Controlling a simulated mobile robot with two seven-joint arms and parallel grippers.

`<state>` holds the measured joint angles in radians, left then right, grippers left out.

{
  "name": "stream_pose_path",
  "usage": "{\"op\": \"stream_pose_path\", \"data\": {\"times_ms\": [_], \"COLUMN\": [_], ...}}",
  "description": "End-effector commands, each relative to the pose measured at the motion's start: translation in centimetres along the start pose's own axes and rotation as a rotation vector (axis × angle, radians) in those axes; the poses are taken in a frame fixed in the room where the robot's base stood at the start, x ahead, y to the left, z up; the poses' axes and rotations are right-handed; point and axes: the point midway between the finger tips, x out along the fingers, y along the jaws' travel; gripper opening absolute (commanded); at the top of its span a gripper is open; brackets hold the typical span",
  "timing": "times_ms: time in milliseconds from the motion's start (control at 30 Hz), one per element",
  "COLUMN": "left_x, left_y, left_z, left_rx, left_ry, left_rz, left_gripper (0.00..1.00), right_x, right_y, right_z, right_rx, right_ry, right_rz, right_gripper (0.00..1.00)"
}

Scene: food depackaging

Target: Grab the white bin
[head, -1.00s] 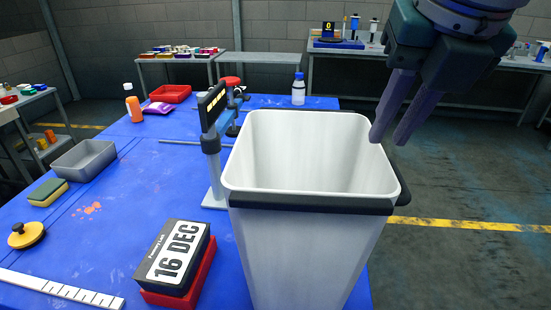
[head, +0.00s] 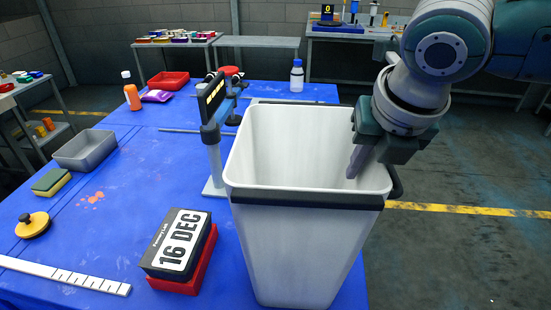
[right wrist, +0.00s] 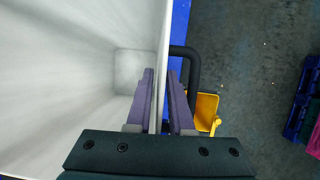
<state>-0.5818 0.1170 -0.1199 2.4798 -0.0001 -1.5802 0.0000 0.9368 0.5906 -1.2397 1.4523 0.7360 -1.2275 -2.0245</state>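The tall white bin (head: 300,255) stands upright at the front right of the blue table, with a dark band and a dark handle (head: 395,182) at its rim. My right gripper (head: 356,165) is at the bin's right wall, pointing down. In the right wrist view, its two purple fingers (right wrist: 160,100) straddle the bin's wall (right wrist: 70,90), one inside and one outside. Little space shows between fingers and wall; whether they press on it is unclear. My left gripper is not in view.
A grey tray (head: 84,150), a sponge (head: 51,182) and a date box (head: 178,243) on a red base lie left of the bin. A stand with a display (head: 211,100) is close behind its left side. Floor is open to the right.

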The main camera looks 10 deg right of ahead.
Motion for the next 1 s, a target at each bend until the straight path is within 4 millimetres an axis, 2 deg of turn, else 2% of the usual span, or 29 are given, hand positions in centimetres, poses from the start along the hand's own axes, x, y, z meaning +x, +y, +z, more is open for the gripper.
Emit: {"op": "stream_pose_path", "data": {"times_ms": [67, 233, 267, 1000], "left_x": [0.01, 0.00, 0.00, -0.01], "left_y": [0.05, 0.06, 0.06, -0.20], "left_z": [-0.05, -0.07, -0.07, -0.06], "left_rx": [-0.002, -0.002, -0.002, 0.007], "left_ry": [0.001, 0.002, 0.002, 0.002], "left_rz": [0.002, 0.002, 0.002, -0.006], "left_gripper": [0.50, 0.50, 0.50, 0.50], "right_x": [-0.01, -0.04, -0.04, -0.09], "right_y": [0.01, 0.01, 0.01, 0.02], "right_z": [0.00, 0.01, 0.02, 0.06], "right_rx": [0.000, 0.000, 0.000, 0.001], "right_ry": [0.000, 0.000, 0.000, -0.001], "right_rz": [0.000, 0.000, 0.000, 0.001], "right_gripper": [0.20, 0.01, 0.00, 0.00]}}
